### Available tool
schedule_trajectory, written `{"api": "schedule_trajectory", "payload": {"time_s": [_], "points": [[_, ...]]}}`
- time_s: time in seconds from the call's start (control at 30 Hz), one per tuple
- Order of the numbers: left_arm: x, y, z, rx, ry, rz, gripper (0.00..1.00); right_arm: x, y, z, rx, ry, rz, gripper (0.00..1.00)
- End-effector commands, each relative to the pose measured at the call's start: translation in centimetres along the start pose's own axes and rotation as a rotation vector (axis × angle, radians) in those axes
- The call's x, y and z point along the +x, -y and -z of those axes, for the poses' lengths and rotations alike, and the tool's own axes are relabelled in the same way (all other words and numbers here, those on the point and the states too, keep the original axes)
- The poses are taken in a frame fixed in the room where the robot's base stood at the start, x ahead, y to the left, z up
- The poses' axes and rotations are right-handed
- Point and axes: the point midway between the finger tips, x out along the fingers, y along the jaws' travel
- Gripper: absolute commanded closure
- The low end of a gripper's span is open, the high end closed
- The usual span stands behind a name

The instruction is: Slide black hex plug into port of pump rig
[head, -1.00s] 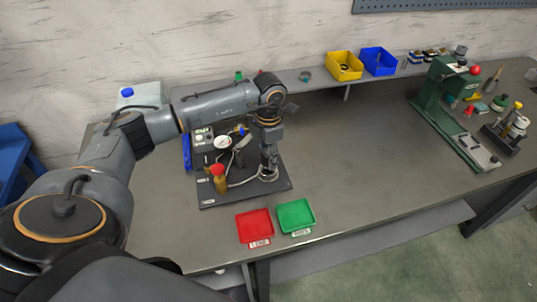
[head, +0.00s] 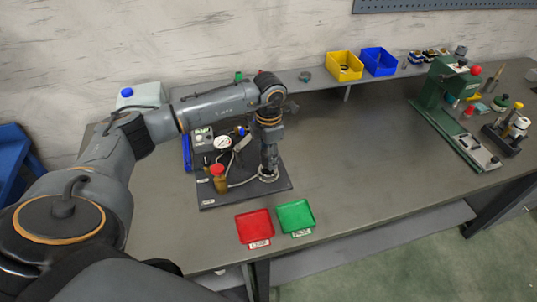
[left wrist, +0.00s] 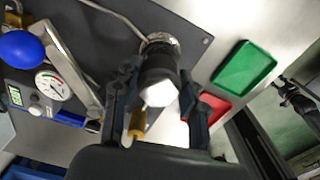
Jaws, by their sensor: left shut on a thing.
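The pump rig stands on a dark base plate (head: 240,194) at the left of the bench. My left gripper (head: 268,163) points down over the plate's right part. In the left wrist view the left gripper (left wrist: 158,100) is shut on the black hex plug (left wrist: 158,66), a dark round body with a bright hexagonal end facing the camera. A pale metal ring, the port (left wrist: 160,41), shows just beyond the plug; it also shows under the gripper in the head view (head: 268,178). The plug hides most of the opening, so I cannot tell how deep it sits. My right gripper is out of view.
A red tray (head: 254,226) and a green tray (head: 296,216) lie at the front edge. A green press (head: 437,90) stands right. The middle bench is clear.

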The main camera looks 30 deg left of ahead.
Motion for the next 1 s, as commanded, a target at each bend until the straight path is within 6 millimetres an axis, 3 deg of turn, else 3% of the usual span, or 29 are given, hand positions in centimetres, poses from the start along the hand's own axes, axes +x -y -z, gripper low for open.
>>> {"api": "schedule_trajectory", "payload": {"time_s": [1.0], "points": [[2.5,0.0,0.0,0.000,0.001,-0.001,1.00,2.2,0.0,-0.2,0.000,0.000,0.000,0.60]]}}
